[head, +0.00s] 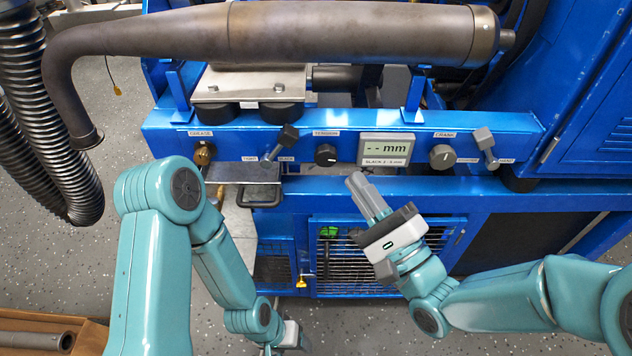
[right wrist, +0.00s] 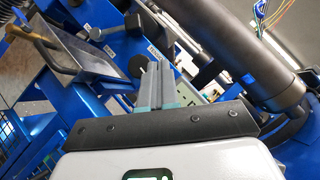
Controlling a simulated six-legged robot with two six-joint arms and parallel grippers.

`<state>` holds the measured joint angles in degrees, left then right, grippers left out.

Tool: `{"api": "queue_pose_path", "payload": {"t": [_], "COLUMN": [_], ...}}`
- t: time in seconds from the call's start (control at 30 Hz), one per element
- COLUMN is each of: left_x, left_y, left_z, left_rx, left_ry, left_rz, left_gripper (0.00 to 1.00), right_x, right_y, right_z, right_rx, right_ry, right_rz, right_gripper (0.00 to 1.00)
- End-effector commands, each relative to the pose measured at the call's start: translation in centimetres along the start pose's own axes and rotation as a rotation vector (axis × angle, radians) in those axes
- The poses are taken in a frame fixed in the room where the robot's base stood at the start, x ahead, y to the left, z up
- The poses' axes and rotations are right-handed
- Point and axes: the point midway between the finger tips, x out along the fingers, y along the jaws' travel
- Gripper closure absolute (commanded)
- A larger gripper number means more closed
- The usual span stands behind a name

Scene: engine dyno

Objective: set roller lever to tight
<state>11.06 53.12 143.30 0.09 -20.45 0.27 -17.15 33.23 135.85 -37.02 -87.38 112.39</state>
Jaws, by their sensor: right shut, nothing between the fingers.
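The roller lever (head: 280,145) is on the blue front beam, between small labels that appear to read TIGHT on its left and SLACK on its right. Its dark block handle leans up and to the right, toward the SLACK side. My right gripper (head: 358,182) is shut and empty, below the display and right of the lever, apart from it. Its closed fingers also show in the right wrist view (right wrist: 151,82). My left gripper (head: 290,338) is low at the bottom edge, partly hidden, and its fingers cannot be made out.
Right of the lever are the tension knob (head: 325,155), a display (head: 387,149) reading "-- mm", the crank knob (head: 442,156) and a second lever (head: 485,143). A brass grease fitting (head: 204,153) is to the left. A large exhaust pipe (head: 270,34) runs above.

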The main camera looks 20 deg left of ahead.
Motion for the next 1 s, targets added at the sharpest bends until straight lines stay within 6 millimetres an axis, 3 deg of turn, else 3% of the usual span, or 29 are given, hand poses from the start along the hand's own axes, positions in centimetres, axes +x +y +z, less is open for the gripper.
{"api": "queue_pose_path", "payload": {"t": [0.03,0.27,0.77,1.0], "left_x": [2.1,4.8,4.8,5.2], "left_y": [-0.8,-1.8,-1.8,-2.0], "left_z": [0.0,-0.1,-0.1,-0.1], "left_rx": [-0.001,-0.002,-0.002,-0.004], "left_ry": [0.001,0.002,0.002,0.004], "left_rz": [0.0,0.0,0.0,0.0], "left_gripper": [0.37,0.37,0.37,0.37], "right_x": [-0.5,-0.8,-0.2,3.6], "right_y": [1.7,4.0,4.2,4.3], "right_z": [-0.2,0.8,1.0,1.2], "right_rx": [-0.003,-0.005,-0.006,-0.008], "right_ry": [-0.019,-0.07,-0.075,-0.077], "right_rz": [-0.002,0.001,0.002,0.001], "right_gripper": [1.0,1.0,1.0,1.0]}}
